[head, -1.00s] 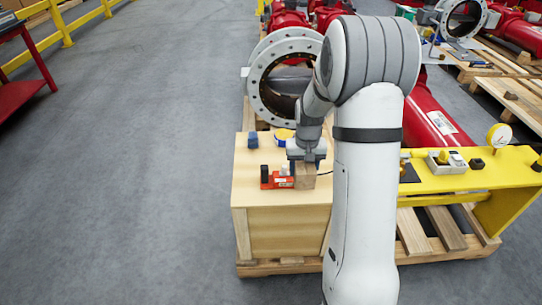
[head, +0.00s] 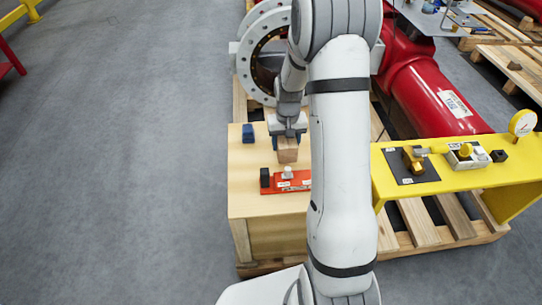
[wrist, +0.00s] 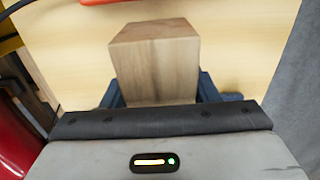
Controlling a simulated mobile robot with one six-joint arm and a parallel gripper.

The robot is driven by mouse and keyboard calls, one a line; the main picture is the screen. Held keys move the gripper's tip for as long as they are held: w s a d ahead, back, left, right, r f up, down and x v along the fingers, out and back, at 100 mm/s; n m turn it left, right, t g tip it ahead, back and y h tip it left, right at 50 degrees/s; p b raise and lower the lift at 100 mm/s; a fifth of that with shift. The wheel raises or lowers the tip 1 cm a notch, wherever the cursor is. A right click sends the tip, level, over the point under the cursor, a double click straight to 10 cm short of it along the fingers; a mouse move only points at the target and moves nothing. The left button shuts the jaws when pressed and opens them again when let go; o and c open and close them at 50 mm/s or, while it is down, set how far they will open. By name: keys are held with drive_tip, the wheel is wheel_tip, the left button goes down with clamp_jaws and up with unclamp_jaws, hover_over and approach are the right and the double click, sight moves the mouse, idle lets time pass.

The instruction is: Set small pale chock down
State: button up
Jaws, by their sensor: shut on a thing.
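The small pale chock is a light wooden block (head: 287,154), held upright over the back part of the pale wooden crate top (head: 258,205). It also shows large in the wrist view (wrist: 155,60). My gripper (head: 288,139) points down and is shut on the chock, with dark fingers on either side of it in the wrist view (wrist: 156,88). The chock is behind the red fixture (head: 291,184). I cannot tell whether its underside touches the crate top.
The red fixture carries a black block (head: 265,177) and a white-grey piece (head: 288,172). A blue block (head: 248,133) stands at the back left of the crate top. A yellow bench (head: 450,178) with small parts is to the right. The crate top's front left is clear.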

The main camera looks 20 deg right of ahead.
drive_tip(key=f, duration=0.3)
drive_tip(key=f+b, duration=0.1)
drive_tip(key=shift+s+d+f, duration=0.1)
drive_tip(key=shift+d+f, duration=0.1)
drive_tip(key=shift+d, duration=0.1)
drive_tip(key=shift+r, duration=0.1)
drive_tip(key=o, duration=0.7)
drive_tip(key=shift+c, duration=0.2)
drive_tip(key=o, duration=0.4)
drive_tip(key=shift+o, duration=0.2)
